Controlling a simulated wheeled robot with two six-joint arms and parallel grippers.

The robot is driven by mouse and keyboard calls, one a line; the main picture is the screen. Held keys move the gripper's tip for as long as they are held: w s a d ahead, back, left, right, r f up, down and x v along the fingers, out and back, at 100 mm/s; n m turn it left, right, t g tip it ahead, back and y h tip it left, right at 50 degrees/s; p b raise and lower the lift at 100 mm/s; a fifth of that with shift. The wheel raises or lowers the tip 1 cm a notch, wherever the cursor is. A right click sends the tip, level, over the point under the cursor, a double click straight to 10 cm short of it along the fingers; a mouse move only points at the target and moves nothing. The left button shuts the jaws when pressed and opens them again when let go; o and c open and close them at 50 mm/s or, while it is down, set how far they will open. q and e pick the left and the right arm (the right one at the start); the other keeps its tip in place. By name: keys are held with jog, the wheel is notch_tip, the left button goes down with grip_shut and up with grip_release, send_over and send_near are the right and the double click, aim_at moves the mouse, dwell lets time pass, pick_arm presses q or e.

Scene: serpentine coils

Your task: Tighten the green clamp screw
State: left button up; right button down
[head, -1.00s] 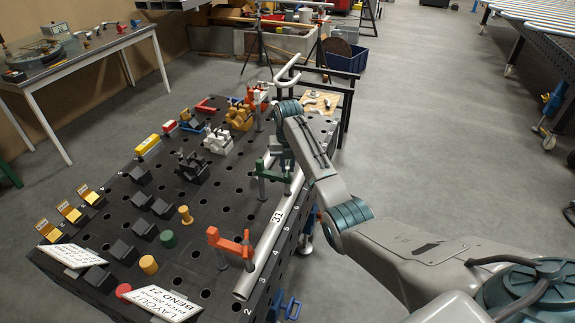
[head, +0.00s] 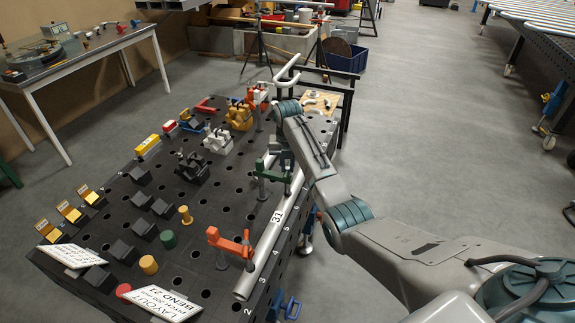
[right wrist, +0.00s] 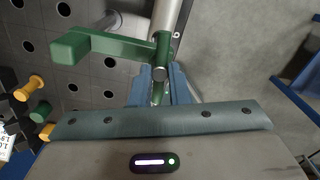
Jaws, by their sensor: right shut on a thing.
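The green clamp (head: 266,172) stands at the right edge of the black perforated table, its arm reaching over the long silver tube (head: 276,232). In the right wrist view the green clamp (right wrist: 105,45) spans to the left, and its screw (right wrist: 159,74) sits between the blue fingers of my right gripper (right wrist: 160,88). In the head view my right gripper (head: 285,160) is at the clamp's right end, with its fingers partly hidden by the arm. It is shut on the screw. My left gripper is not in view.
An orange clamp (head: 231,244) holds the tube nearer the front. Black blocks, coloured pegs and white layout cards (head: 160,303) cover the left and front of the table (head: 205,270). Open grey floor (head: 450,130) lies to the right.

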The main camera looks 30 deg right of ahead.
jog(key=m, duration=0.7)
jog(key=shift+m, duration=0.4)
jog(key=m, duration=0.4)
jog(key=shift+m, duration=0.3)
jog(key=m, duration=0.3)
jog(key=shift+m, duration=0.3)
jog(key=m, duration=0.4)
jog(key=shift+f, duration=0.1)
jog(key=m, duration=0.8)
jog(key=shift+m, duration=0.3)
jog(key=shift+f+m, duration=0.1)
jog(key=shift+m, duration=1.6)
jog(key=shift+s+f+m, duration=0.1)
jog(key=shift+m, duration=0.3)
